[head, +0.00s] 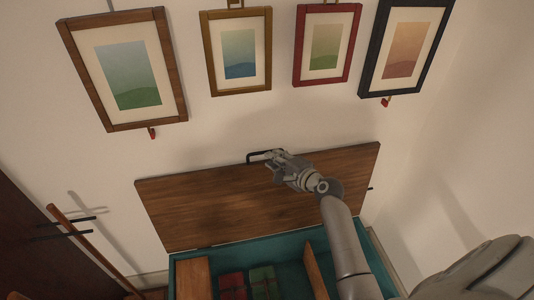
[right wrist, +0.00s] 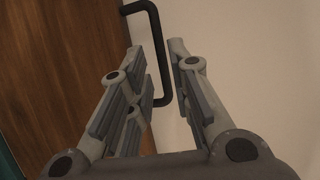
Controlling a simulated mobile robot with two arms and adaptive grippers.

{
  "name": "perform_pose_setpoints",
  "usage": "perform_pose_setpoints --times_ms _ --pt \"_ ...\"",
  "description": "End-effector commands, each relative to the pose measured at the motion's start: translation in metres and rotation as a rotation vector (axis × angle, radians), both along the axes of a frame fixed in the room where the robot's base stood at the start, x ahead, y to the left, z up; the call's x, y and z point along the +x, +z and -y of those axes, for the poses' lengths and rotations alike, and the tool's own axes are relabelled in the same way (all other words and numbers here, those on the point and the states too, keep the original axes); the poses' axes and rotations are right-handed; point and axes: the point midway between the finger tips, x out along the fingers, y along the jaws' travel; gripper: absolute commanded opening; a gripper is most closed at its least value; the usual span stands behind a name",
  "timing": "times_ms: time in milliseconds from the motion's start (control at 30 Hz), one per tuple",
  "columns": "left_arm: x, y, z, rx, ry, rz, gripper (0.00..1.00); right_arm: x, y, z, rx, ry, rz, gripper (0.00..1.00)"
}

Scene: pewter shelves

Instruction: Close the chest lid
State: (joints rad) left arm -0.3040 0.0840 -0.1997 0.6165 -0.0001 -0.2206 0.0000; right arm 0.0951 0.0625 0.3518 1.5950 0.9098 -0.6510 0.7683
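The chest lid (head: 220,205) is a brown wooden panel standing raised against the wall in the head view. It also fills the left of the right wrist view (right wrist: 55,75). A black handle (head: 252,157) sits at its upper edge. The chest body (head: 285,250) is teal inside, below the lid. My right gripper (head: 268,160) is at the lid's top edge by the handle. In the right wrist view its fingers (right wrist: 157,55) are apart, and the black handle (right wrist: 162,80) shows between and beyond them. I cannot tell whether they touch it. My left gripper is not in view.
Inside the chest are a red item (head: 232,285), a green item (head: 263,282) and wooden dividers (head: 315,270). Several framed pictures (head: 128,72) hang on the wall above. A wooden pole (head: 90,245) leans at the left near a dark door (head: 40,255).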

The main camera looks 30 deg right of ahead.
Motion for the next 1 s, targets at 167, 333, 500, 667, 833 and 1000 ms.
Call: perform_pose_setpoints --times_ms 167,333,500,667,833,1000 --pt "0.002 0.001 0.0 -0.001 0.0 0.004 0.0 0.024 -0.006 -0.004 0.002 -0.001 0.0 0.19" --pt "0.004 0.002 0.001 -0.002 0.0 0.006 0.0 0.038 -0.011 -0.006 0.001 0.001 0.0 0.19" --pt "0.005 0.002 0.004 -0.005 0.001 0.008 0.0 0.044 -0.013 -0.007 0.0 -0.001 0.0 0.19" --pt "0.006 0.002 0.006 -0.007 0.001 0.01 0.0 0.045 -0.013 -0.007 -0.001 -0.001 0.0 0.19" --pt "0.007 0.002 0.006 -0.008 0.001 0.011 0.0 0.044 -0.013 -0.007 -0.001 -0.001 -0.001 0.12" --pt "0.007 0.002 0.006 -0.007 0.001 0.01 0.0 0.044 -0.013 -0.007 -0.001 -0.001 -0.001 0.0"
